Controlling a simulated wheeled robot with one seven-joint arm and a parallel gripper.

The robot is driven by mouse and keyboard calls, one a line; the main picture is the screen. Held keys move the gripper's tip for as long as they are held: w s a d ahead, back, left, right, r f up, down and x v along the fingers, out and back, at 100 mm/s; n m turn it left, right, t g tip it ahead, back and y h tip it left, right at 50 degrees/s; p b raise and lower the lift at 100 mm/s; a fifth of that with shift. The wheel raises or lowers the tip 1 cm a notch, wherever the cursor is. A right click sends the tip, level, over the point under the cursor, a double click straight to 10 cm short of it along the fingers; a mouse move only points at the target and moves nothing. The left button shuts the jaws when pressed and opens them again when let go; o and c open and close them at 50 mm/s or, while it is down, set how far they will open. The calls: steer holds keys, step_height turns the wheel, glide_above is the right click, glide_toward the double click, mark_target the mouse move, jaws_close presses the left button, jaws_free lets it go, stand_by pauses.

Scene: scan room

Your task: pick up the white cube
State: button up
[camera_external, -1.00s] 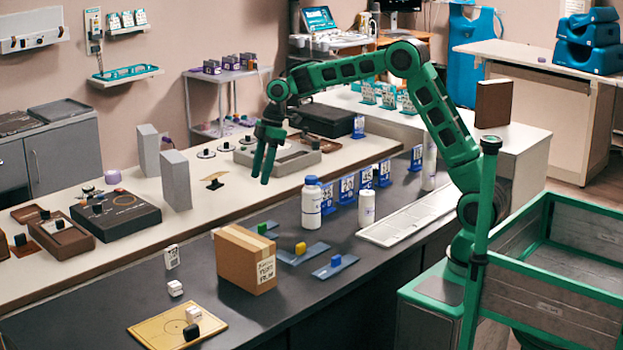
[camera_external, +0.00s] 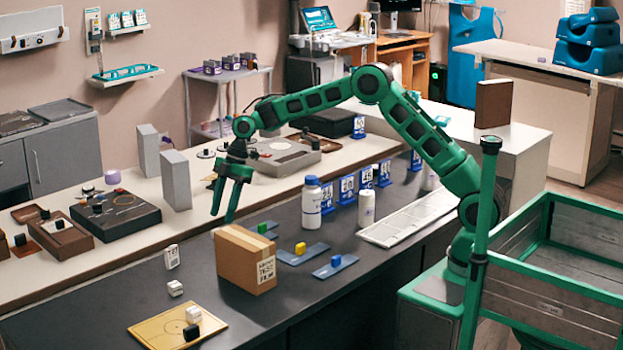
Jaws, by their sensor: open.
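A small white cube (camera_external: 175,288) lies on the dark counter, left of the cardboard box. I cannot tell which one the task names. My gripper (camera_external: 223,214) is open and empty, with its fingers pointing down. In the picture it is above and to the right of both white blocks, at the upper left edge of the cardboard box. Its exact height and distance from the box are unclear.
The cardboard box (camera_external: 246,259) stands right of the cubes. A white block with dark markings (camera_external: 171,257) stands upright behind them. The yellow board (camera_external: 153,331) is at the front, with a black piece (camera_external: 191,332). White bottles (camera_external: 312,208) stand farther right. Dark counter around the cubes is clear.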

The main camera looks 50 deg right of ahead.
steer(key=x, duration=0.4)
steer(key=shift+a+f, duration=0.2)
steer(key=shift+f, duration=0.15)
steer(key=c, duration=1.1)
steer(key=shift+c, duration=0.2)
steer(key=shift+r, duration=0.15)
steer(key=shift+r, duration=0.6)
step_height(320, 180, up, 2)
steer(key=shift+r, duration=0.25)
steer(key=s+a+r, duration=0.7)
steer(key=s, duration=0.2)
steer(key=shift+s, duration=0.15)
